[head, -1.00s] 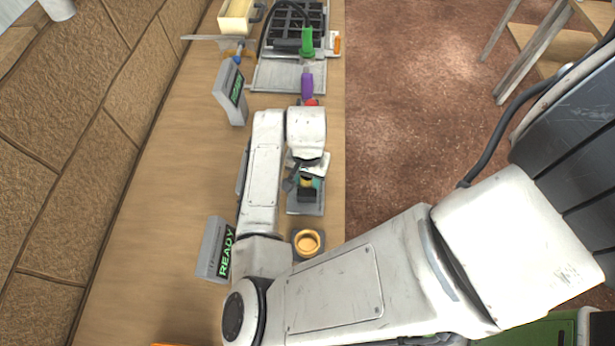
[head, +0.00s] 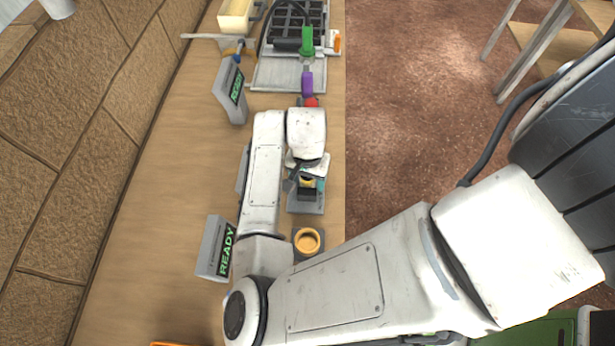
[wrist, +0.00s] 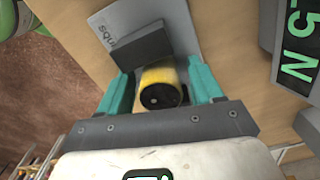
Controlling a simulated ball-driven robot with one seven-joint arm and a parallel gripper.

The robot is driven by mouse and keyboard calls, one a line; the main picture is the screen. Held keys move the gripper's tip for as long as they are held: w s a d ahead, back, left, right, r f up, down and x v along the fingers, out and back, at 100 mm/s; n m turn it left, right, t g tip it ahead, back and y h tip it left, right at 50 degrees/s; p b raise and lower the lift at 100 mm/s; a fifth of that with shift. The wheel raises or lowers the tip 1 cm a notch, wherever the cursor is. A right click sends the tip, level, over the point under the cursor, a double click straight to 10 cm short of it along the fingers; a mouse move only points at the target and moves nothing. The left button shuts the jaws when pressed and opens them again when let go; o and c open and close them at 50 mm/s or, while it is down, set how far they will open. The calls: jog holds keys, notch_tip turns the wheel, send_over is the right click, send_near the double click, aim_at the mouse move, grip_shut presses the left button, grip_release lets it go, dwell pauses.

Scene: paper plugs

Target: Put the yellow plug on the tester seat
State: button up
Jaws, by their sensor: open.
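My gripper (wrist: 160,95) is open, with one teal finger on each side of the yellow plug (wrist: 162,84). The plug has a black round end that faces the wrist camera. Small gaps show between plug and fingers. The plug is at a dark block on a grey plate (wrist: 105,30) with printed letters; how it rests there is partly hidden. In the head view the yellow plug (head: 306,182) shows just under my gripper (head: 307,178), above the same grey plate (head: 306,209). I cannot tell for sure whether this plate is the tester seat.
An orange ring-shaped cup (head: 307,240) stands nearer on the bench. A READY display (head: 218,250) and another display (head: 231,92) stand at left. A purple plug (head: 307,83), a green plug (head: 306,40) and a black rack (head: 290,22) are farther off. The bench edge is close at right.

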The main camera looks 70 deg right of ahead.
notch_tip(320, 180, up, 12)
jog(key=shift+r+b, duration=0.15)
jog(key=shift+b, duration=0.25)
